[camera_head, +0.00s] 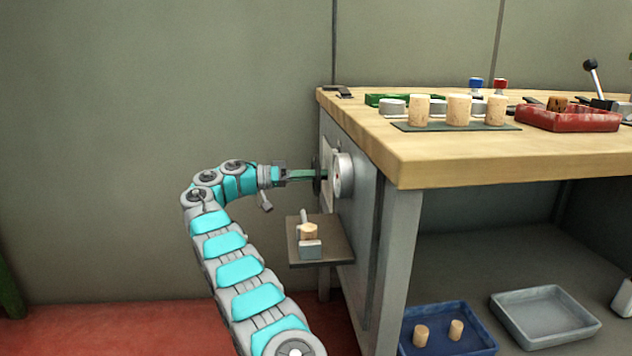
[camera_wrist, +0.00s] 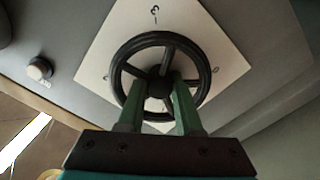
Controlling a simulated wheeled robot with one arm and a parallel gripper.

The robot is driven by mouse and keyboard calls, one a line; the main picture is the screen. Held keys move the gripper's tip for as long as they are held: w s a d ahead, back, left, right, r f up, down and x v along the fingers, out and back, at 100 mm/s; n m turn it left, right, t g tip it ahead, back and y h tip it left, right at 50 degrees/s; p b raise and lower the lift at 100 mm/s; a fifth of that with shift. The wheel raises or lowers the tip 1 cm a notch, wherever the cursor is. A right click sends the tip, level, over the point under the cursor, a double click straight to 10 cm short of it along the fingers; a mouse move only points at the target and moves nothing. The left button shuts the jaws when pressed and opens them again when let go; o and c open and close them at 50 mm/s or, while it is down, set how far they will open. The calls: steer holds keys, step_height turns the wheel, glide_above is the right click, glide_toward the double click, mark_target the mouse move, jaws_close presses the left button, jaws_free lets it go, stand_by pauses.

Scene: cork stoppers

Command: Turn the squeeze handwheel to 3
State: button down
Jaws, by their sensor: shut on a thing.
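The black handwheel (camera_wrist: 119,70) has several spokes and a dark hub and sits in front of a white, diamond-turned plate (camera_wrist: 202,30). The plate has small marks near its corners; the top one looks like a 3 or a 2 and the right one like a 0. I cannot tell which mark the wheel points to. My gripper (camera_wrist: 160,86) is shut on the wheel's middle, one green finger on each side of the hub. In the head view the handwheel (camera_head: 317,174) shows edge-on at the bench's left side, with my gripper (camera_head: 312,174) reaching it from the left.
A round pale dial (camera_head: 343,175) sits right of the wheel. A small shelf (camera_head: 335,247) below holds a cork in a grey holder (camera_head: 310,249). A knob (camera_wrist: 39,68) is left of the plate. The wooden bench top (camera_head: 440,155) carries corks and a red tray (camera_head: 568,122).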

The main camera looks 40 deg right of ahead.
steer(key=shift+f+m, duration=0.2)
steer(key=shift+m, duration=0.9)
steer(key=m, duration=0.1)
steer(key=m+p, duration=0.1)
steer(key=m, duration=0.1)
steer(key=shift+r, duration=0.3)
steer(key=m+p, duration=0.3)
steer(key=shift+r+m, duration=0.1)
steer(key=shift+m, duration=0.2)
steer(key=m+p, duration=0.2)
steer(key=m, duration=0.1)
steer(key=shift+m, duration=0.4)
steer(key=m+p, duration=0.2)
steer(key=m, duration=0.4)
steer(key=shift+f, duration=0.2)
steer(key=m, duration=0.6)
steer(key=shift+f, duration=0.1)
steer(key=shift+m, duration=0.4)
